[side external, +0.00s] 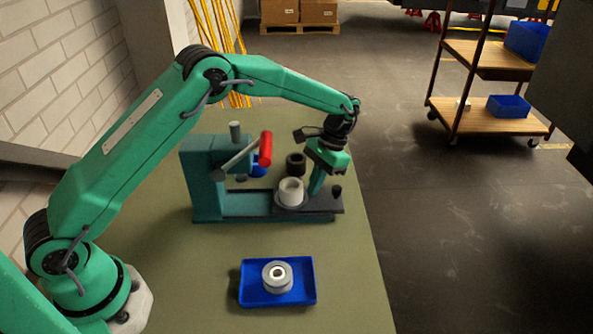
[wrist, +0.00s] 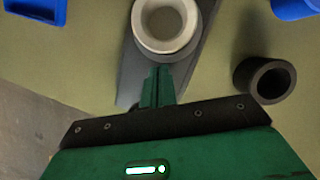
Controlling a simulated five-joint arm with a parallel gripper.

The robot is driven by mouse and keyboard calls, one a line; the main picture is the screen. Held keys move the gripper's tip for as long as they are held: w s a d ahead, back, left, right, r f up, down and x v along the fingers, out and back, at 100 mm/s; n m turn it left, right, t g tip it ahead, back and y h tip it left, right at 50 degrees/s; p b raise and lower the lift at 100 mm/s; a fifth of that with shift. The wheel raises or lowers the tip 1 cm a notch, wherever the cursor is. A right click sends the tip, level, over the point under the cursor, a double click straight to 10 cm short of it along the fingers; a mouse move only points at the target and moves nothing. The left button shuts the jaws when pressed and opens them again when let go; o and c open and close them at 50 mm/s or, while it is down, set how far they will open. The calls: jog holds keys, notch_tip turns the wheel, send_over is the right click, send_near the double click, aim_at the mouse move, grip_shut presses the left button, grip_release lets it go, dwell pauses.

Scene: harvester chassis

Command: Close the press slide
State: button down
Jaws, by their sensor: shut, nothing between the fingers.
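The teal press (side external: 207,183) stands on the table with a raised red-handled lever (side external: 265,149). Its dark slide (side external: 325,203) reaches out to the right along the base and has a black knob (side external: 337,190) near its outer end. A white cup-shaped part (side external: 291,192) sits on the slide; it also shows at the top of the wrist view (wrist: 137,30). My gripper (side external: 315,190) is shut and empty, pointing down over the slide between the cup and the knob. In the wrist view its fingertips (wrist: 157,72) lie just below the cup over the slide (wrist: 127,75); contact is unclear.
A black ring (side external: 296,160) stands behind the slide, to the right in the wrist view (wrist: 248,78). A blue tray (side external: 246,296) holding a pale spool-like part (side external: 277,285) lies in front of the press. A blue object (side external: 258,168) is behind the lever. The table's right edge is near.

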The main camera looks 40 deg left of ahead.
aim_at(298, 184)
jog(key=shift+s+a, duration=0.85)
jog(key=shift+a, duration=0.1)
jog(key=shift+s+a, duration=0.5)
jog(key=shift+s, duration=0.1)
jog(key=shift+f, duration=0.1)
jog(key=shift+w+d, duration=0.1)
jog(key=shift+w, duration=0.05)
jog(key=shift+w+d, duration=0.2)
jog(key=shift+w, duration=0.65)
jog(key=shift+w+d, duration=0.15)
jog(key=shift+w, duration=0.65)
jog(key=v, duration=1)
jog(key=shift+d, duration=0.2)
jog(key=shift+w, duration=0.15)
jog(key=shift+w, duration=0.1)
jog(key=shift+w+d, duration=0.65)
jog(key=shift+w, duration=0.25)
